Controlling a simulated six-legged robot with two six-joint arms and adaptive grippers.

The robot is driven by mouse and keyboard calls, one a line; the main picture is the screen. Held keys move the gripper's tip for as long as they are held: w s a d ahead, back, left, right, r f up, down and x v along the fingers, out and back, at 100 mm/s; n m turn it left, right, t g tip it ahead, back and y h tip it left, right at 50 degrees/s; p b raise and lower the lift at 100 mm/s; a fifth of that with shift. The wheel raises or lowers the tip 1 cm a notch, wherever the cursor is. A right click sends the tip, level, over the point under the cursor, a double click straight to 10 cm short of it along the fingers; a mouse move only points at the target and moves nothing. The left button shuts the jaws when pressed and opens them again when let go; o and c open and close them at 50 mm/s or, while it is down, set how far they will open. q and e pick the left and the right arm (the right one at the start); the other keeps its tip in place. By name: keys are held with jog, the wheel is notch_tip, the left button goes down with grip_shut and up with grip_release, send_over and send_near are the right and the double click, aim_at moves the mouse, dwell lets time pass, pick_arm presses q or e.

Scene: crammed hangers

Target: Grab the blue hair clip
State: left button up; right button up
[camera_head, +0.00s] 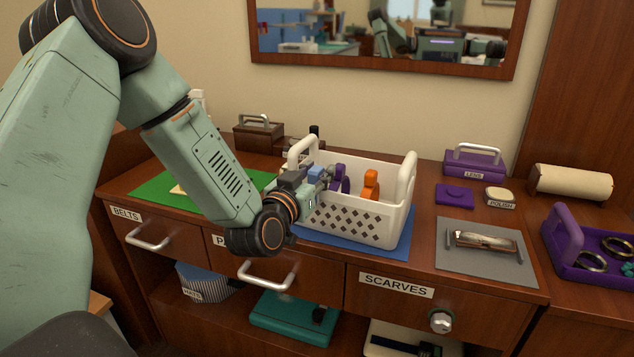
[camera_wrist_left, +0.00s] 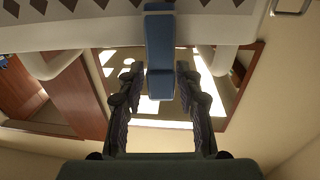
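The blue hair clip (camera_head: 315,171) stands at the left side of the white basket (camera_head: 372,222), partly hidden by my left gripper (camera_head: 322,182) in the head view. In the left wrist view the blue clip (camera_wrist_left: 160,42) lies between the two fingers of my left gripper (camera_wrist_left: 160,70). A narrow gap shows on each side of it, so the fingers look open around the clip and apart from it. My right gripper is in neither view.
A purple clip (camera_head: 342,178) and an orange clip (camera_head: 371,184) stand in the basket, right of the blue one. The basket has raised white handles and sits on a blue mat (camera_head: 385,246). A mirror (camera_head: 480,40) hangs behind. A grey mat (camera_head: 465,262) lies to the right.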

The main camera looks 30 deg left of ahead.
pick_arm(q)
jog(key=shift+a, duration=0.1)
jog(key=c, duration=0.4)
grip_shut()
jog(key=shift+r, duration=0.1)
